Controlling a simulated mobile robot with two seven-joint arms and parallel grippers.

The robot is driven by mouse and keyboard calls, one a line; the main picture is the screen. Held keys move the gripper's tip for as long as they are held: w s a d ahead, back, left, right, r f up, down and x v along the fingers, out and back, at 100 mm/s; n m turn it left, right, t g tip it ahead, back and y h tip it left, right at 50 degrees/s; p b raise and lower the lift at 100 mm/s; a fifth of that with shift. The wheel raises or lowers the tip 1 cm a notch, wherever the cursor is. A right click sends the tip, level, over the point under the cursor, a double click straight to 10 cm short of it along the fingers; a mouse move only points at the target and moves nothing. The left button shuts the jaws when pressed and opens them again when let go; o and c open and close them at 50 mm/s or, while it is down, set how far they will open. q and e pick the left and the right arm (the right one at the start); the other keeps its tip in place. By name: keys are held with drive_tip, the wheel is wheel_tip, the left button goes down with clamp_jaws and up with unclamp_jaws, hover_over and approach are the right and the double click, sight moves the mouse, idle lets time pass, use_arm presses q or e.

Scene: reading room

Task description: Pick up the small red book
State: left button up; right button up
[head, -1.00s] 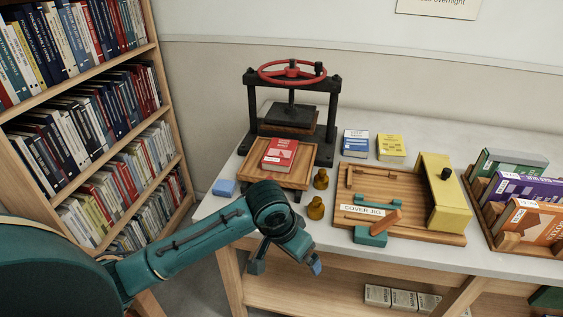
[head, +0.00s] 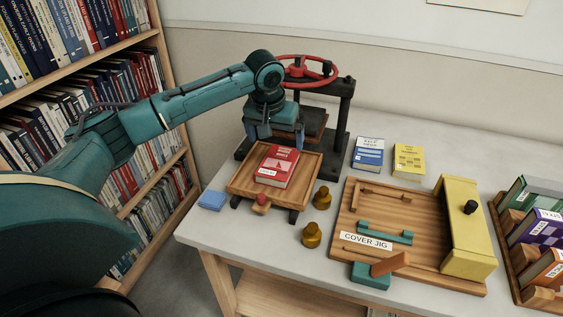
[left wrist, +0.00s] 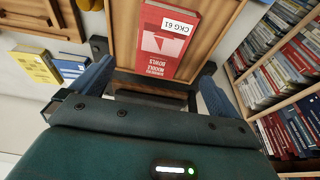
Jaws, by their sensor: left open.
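The small red book (head: 277,166) lies flat on a wooden tray (head: 241,185) in front of the black press. It also shows in the left wrist view (left wrist: 155,58), with a white label. My left gripper (head: 280,133) is open and empty, above and behind the book, near the press. In the left wrist view my left gripper (left wrist: 155,78) has its blue-tipped fingers apart, one to each side of the book's near end. I cannot tell the exact height between them. My right gripper is not in view.
The press (head: 343,120) with its red wheel stands close behind the gripper. Two brass weights (head: 321,198) and a blue block (head: 212,199) flank the tray. A cover jig (head: 345,215) and blue and yellow books (head: 408,160) are to the right. Bookshelves (head: 80,95) stand left.

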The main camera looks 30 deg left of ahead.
use_arm(q)
hover_over(278, 161)
drive_tip(key=s, duration=0.2)
drive_tip(key=f, duration=0.2)
drive_tip(key=d+f, duration=0.1)
drive_tip(key=f, duration=0.1)
drive_tip(key=shift+f, duration=0.1)
drive_tip(key=shift+a+x, duration=0.2)
drive_tip(key=shift+x, duration=2.7)
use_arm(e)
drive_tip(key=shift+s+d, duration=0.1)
use_arm(q)
drive_tip(key=shift+c, duration=0.4)
drive_tip(key=c, duration=0.9)
drive_tip(key=shift+w, duration=0.1)
drive_tip(key=shift+c, duration=0.4)
